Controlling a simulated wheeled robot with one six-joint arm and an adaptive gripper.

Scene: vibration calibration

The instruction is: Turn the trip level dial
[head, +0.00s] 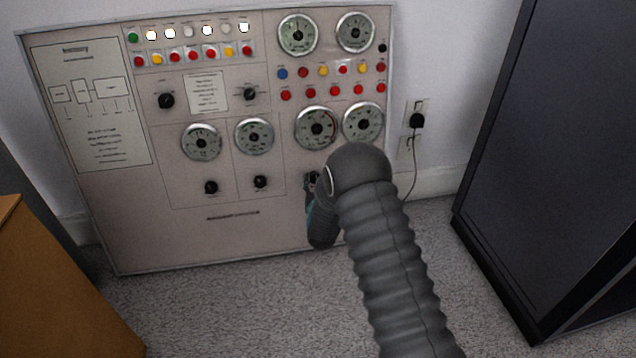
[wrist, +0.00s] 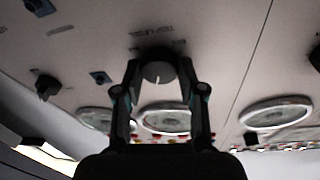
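A black round dial (wrist: 158,72) with a white pointer mark sits on the grey panel in the wrist view. The label beside it is too blurred to read. My gripper (wrist: 159,66) has one finger on each side of this dial, with narrow gaps showing between the fingertips and the dial's sides. In the head view my gripper (head: 313,186) is at the lower right part of the panel, mostly hidden by my arm. A dark knob (head: 312,178) shows partly beside it there.
The control panel (head: 235,235) carries gauges, coloured lamps and other knobs, including one at lower middle (head: 260,181). A dark cabinet (head: 545,130) stands at the right and a wooden piece of furniture (head: 50,290) at the left. Carpet (head: 230,315) is clear between them.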

